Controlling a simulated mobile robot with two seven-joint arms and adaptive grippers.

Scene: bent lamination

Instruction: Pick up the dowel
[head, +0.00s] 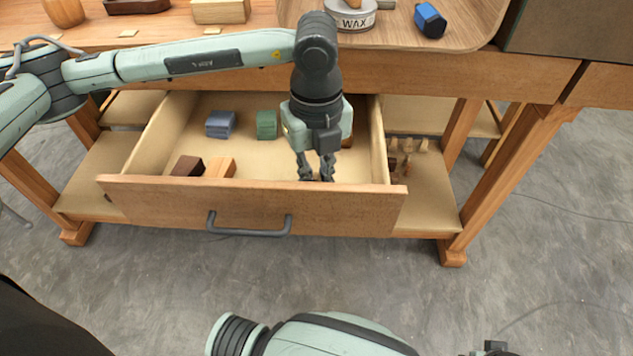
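My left gripper (316,172) points straight down inside the open drawer (250,200), near its front right. Its two dark fingers stand apart with a gap between them, and I see nothing held in the gap. The drawer front hides the ends of the fingertips. I cannot make out a dowel for certain. A brown piece (347,142) shows partly behind the gripper, and its shape is hidden. My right arm crosses the bottom edge of the view, and its gripper is not clearly visible.
The drawer also holds a blue block (220,124), a green block (266,124), a dark brown block (188,166) and an orange-tan block (221,167). Small wooden pieces (407,158) lie on the lower shelf at right. A wax tin (355,17) and a blue object (430,20) are on the bench top.

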